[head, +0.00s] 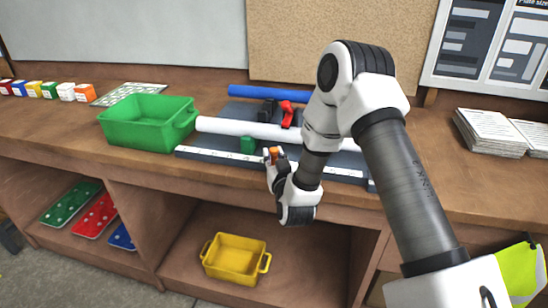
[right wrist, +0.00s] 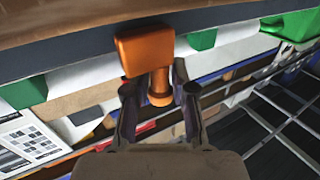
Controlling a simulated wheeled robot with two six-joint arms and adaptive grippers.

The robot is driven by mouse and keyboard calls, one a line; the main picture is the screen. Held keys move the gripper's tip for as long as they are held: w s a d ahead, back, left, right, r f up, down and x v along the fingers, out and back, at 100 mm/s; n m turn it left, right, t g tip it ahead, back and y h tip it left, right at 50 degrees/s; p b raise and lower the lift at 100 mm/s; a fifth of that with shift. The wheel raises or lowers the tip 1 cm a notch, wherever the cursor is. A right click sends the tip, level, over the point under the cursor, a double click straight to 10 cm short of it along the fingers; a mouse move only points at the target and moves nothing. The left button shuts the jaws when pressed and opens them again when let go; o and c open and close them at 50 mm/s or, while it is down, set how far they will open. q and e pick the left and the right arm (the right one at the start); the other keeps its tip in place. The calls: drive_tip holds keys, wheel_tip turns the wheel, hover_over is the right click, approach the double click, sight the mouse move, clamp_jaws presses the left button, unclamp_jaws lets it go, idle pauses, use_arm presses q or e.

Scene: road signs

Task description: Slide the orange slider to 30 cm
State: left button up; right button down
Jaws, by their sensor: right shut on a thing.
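The orange slider (head: 274,153) sits at the ruler rail along the front of the bench. Its block and round knob fill the middle of the right wrist view (right wrist: 147,52). My right gripper (head: 272,170) reaches in from the right and is shut on the orange slider, with its two fingers (right wrist: 160,95) on either side of the knob. The white ruler strip (head: 215,156) runs left and right of the slider; its numbers are too small to read. My left gripper is not in view.
A green block (head: 248,145) sits on the rail just left of the slider. A green bin (head: 148,122) stands farther left. A white roll (head: 240,128) lies behind the rail, with a red clamp (head: 287,113) beyond it. A yellow bin (head: 236,258) sits on the shelf below.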

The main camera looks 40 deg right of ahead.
drive_tip(key=shift+s+d, duration=0.15)
drive_tip(key=shift+s, duration=0.05)
drive_tip(key=shift+w, duration=0.1)
drive_tip(key=c, duration=1.1)
unclamp_jaws()
drive_tip(key=v, duration=1.2)
